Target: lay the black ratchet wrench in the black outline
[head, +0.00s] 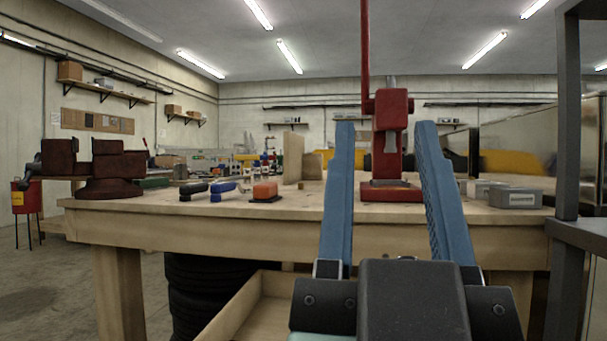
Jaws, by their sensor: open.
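My gripper (385,126) is in front of the workbench (200,209), its two long blue fingers pointing up and spread wide. It is open, with nothing held between the fingers. A small black object (193,188) lies on the bench top at the left, beside a blue one (224,188). I cannot tell whether the black object is the ratchet wrench. I cannot make out the black outline; the bench top is seen almost edge-on, and my fingers hide part of it.
A red press (390,150) stands on the bench behind my fingers. A dark red vise (108,168) is at the left end. An orange-and-black block (265,191) and grey boxes (515,197) lie on the bench. A dark grey post (567,120) rises at the right.

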